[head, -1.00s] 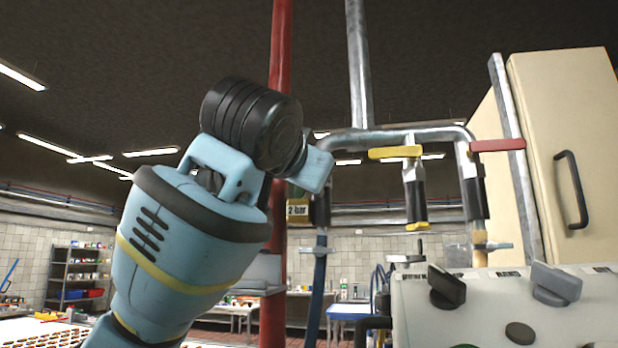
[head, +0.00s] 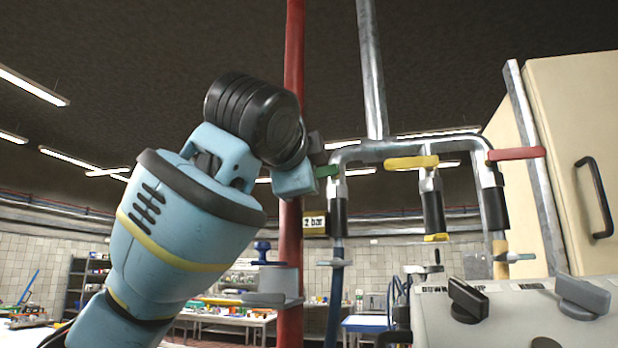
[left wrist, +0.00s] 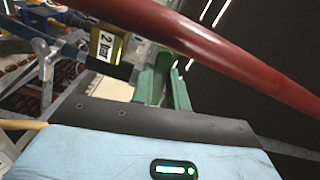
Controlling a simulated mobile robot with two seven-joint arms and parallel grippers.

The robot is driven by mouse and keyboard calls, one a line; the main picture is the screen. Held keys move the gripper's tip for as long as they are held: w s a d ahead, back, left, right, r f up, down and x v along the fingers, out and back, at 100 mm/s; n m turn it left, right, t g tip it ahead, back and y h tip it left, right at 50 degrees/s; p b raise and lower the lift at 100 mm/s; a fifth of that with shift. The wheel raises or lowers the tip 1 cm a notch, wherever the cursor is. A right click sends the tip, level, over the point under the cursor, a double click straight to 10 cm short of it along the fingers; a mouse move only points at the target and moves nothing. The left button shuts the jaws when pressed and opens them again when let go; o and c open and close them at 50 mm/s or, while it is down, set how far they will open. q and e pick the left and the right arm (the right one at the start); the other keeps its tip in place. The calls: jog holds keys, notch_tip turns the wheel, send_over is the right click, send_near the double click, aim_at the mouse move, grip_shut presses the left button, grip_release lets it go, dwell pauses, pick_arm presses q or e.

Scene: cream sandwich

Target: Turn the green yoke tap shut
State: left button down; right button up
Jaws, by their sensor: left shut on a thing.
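The green yoke tap's handle (head: 328,171) sits at the left drop of the grey pipe yoke (head: 408,147) in the head view. It lies about level, and its left end is hidden by my gripper. My left gripper (head: 308,176) comes in from the left at the handle and is shut on it; the fingers are mostly hidden by my wrist. In the left wrist view, green parts (left wrist: 152,84) show just beyond the gripper's edge, near the red pipe (left wrist: 220,50). My right gripper is not in view.
A yellow tap handle (head: 411,162) and a red one (head: 516,154) are to the right on the same yoke. The red pipe (head: 292,80) stands close behind my left gripper. A "2 bar" tag (head: 314,223) hangs below. A panel with knobs (head: 520,315) and a cream cabinet (head: 580,130) fill the right.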

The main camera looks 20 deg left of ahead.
pick_arm(q)
jog(key=shift+r+m, duration=0.4)
jog(key=shift+m, duration=0.7)
jog(key=c, duration=1.4)
grip_release()
jog(key=shift+o, duration=0.2)
jog(key=s, duration=0.7)
jog(key=shift+s, duration=0.4)
